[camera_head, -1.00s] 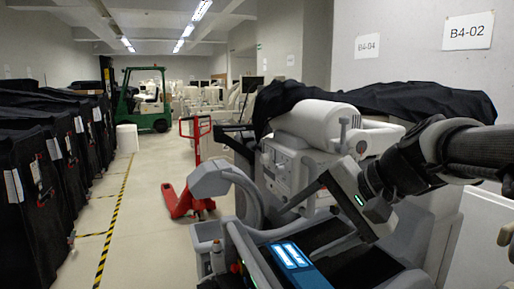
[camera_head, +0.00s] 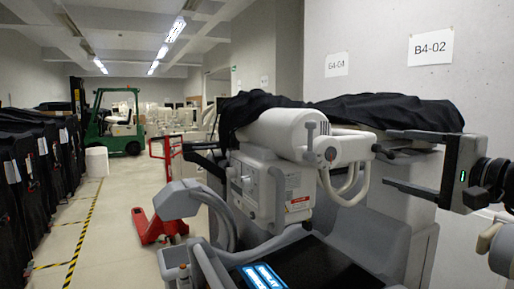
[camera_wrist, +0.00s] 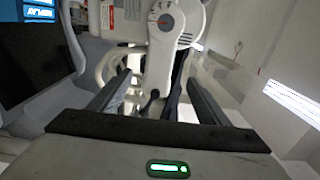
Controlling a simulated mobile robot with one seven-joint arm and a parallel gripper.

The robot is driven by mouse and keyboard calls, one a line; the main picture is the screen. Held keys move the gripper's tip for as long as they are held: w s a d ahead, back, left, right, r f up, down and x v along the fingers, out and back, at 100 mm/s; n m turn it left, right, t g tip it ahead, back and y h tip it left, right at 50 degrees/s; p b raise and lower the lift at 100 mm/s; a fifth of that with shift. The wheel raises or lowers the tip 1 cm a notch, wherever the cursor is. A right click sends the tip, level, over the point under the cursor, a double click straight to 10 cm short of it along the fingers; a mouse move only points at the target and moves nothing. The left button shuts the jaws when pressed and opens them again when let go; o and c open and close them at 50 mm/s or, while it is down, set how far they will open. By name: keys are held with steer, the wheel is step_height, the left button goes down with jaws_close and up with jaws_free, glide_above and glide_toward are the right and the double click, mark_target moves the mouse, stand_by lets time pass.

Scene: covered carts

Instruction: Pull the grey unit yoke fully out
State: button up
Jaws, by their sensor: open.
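The grey unit (camera_head: 268,190) stands right of centre in the head view, with a screen low at its front. Its pale yoke (camera_head: 345,150) projects right from a thick cylinder and has a round joint and a curved white loop (camera_head: 345,198) below. My gripper (camera_head: 387,158) is open and empty to the right of the yoke, its two dark fingers pointing left, one above the other. In the wrist view, the yoke (camera_wrist: 165,45) lies ahead, between the two spread fingers (camera_wrist: 158,80) in the picture. Contact is not visible; the yoke's rear connection is hidden.
A black cover (camera_head: 385,108) drapes over equipment behind the unit, against the wall. A red pallet jack (camera_head: 150,225) stands to its left and a green forklift (camera_head: 115,120) farther back. Covered carts (camera_head: 30,180) line the left side. The aisle floor (camera_head: 105,215) is clear.

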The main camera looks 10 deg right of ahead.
mark_target(353, 150)
steer(key=p+x, duration=0.1)
steer(key=x, duration=1.3)
